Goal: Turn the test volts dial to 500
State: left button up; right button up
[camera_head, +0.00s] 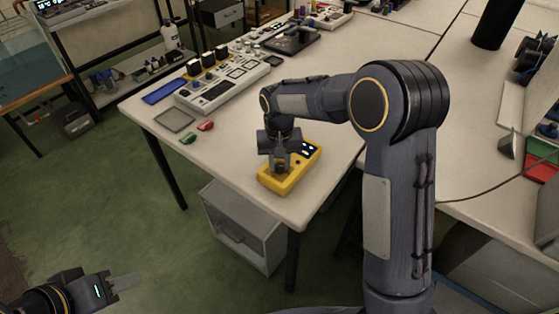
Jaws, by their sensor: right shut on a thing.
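A yellow tester (289,183) with a dark display panel at its far right end lies on the white table near its front corner. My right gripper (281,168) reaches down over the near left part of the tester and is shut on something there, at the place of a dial. The dial itself is hidden by the gripper, so its setting cannot be read. My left gripper (120,283) is at the bottom left, off the table and far from the tester; its fingers show side-on and the gap between them is not clear.
A red clip (206,126) and a green clip (188,138) lie left of the tester near a grey square plate (175,121). A long panel device (225,85) stands behind. A grey cabinet (243,231) sits under the table. Table right of the tester is bare.

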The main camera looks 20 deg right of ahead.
aim_at(279, 165)
jog(key=shift+r+m, duration=0.1)
jog(key=shift+m, duration=0.7)
jog(key=o, duration=1)
notch_tip(279, 165, up, 7)
jog(key=shift+r, duration=0.35)
